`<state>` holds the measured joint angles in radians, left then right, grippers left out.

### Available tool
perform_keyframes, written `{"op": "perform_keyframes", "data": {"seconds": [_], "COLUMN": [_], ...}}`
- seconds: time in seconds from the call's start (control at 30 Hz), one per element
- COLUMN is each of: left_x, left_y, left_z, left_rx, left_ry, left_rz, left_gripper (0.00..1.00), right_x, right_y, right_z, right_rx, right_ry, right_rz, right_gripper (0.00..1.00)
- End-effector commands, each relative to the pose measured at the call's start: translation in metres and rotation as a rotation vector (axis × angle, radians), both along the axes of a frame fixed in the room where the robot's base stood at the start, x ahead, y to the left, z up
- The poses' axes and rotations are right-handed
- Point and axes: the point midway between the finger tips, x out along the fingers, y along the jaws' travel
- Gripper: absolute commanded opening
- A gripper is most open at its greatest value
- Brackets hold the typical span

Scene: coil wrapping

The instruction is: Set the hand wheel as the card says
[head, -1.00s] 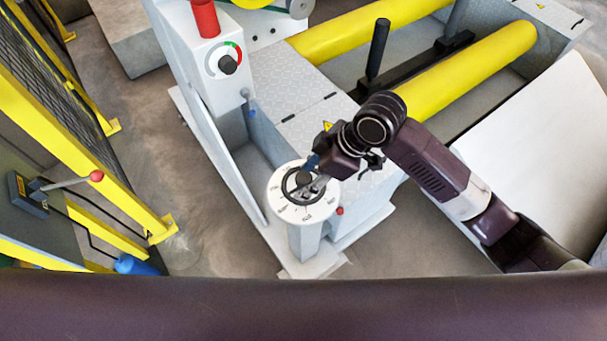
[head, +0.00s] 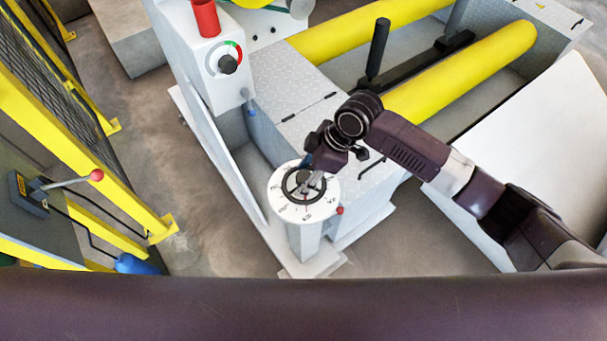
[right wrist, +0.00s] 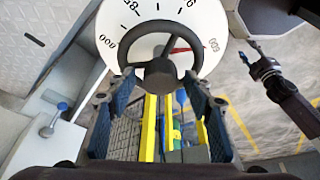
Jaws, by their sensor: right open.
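The hand wheel (head: 290,186) is a small dark ring on a round white dial (head: 325,203) with black marks, on top of a pale post. In the right wrist view, the dark wheel (right wrist: 159,74) shows in front of the white dial (right wrist: 128,45), and a red pointer (right wrist: 180,50) shows beside its rim. The dial's figures are partly cut off and turned. My right gripper (head: 316,184) is over the wheel. In the right wrist view the blue-padded fingers of the right gripper (right wrist: 159,82) are apart, one on each side of the wheel. I cannot tell if they touch it. I see no readable card.
A gauge (head: 224,60) with a green and red arc and black knob is on the grey machine, below a red cylinder (head: 206,18). Yellow rollers (head: 465,70) and a black upright handle (head: 378,48) lie behind. A yellow fence and red-tipped lever (head: 96,175) are at left.

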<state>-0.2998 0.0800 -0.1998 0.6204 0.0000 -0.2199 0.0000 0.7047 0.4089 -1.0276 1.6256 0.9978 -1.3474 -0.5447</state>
Motion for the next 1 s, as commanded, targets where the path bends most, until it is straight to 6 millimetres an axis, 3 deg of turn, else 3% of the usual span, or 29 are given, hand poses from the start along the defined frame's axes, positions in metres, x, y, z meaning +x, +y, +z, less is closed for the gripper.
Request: {"op": "perform_keyframes", "data": {"seconds": [0.27,0.63,1.0], "left_x": [0.001,0.001,0.0], "left_y": [-0.001,-0.001,-0.001], "left_z": [0.0,0.0,0.017], "left_rx": [-0.001,-0.001,-0.001], "left_ry": [-0.001,-0.001,-0.001], "left_rz": [0.0,0.0,0.0], "left_gripper": [0.4,0.4,0.4], "right_x": [0.0,0.0,-0.001], "right_y": [0.001,0.001,0.001], "right_z": [-0.002,-0.001,0.003], "right_rx": [0.001,0.001,0.0], "right_ry": [0.0,0.0,0.003], "right_rz": [0.0,0.0,-0.063], "right_gripper": [0.47,0.07,0.05]}}
